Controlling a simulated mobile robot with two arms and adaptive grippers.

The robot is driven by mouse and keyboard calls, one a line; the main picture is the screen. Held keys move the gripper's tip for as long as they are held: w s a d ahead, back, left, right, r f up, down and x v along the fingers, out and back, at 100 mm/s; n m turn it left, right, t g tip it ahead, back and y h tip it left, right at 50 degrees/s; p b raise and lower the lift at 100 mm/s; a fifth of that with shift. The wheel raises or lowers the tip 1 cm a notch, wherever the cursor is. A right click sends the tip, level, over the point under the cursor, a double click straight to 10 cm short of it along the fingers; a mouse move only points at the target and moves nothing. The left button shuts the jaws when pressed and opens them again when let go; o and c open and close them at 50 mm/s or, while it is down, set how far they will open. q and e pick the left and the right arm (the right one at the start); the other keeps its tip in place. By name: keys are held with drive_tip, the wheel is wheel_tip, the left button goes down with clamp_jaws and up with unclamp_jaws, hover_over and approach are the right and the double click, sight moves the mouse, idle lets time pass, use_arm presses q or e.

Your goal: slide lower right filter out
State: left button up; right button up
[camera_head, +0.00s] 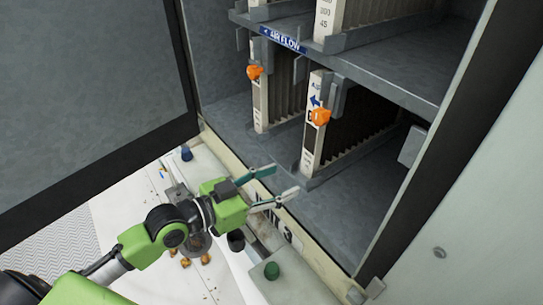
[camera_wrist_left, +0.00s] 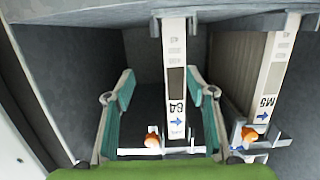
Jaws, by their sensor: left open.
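The lower right filter (camera_head: 311,150) is a pale narrow panel with a blue arrow and an orange knob (camera_head: 320,117), standing upright in the lower bay of the cabinet. In the left wrist view, which appears upside down, its front face (camera_wrist_left: 176,75) is marked G4, with its orange knob (camera_wrist_left: 152,140) low in the picture. My left gripper (camera_head: 284,180) is open in front of the bay opening, below and left of this filter and apparently apart from it. In the left wrist view, the filter face appears between its teal fingers (camera_wrist_left: 161,80). My right gripper is not in view.
The lower left filter (camera_head: 261,104), marked M5 in the left wrist view (camera_wrist_left: 272,80), stands beside it with its own orange knob. A shelf (camera_head: 385,60) lies above. An open dark door (camera_head: 85,90) is at left. The bay floor (camera_head: 350,205) has free room in front.

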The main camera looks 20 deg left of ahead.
use_arm(q)
wheel_tip(320, 180, up, 6)
drive_tip(key=w+a+t, duration=0.2)
drive_tip(key=w, duration=0.1)
drive_tip(key=shift+h, duration=0.5)
drive_tip(key=x, duration=1.5)
drive_tip(key=shift+d+f, duration=0.35)
drive_tip(key=shift+f, duration=0.05)
clamp_jaws()
drive_tip(key=shift+r, duration=0.1)
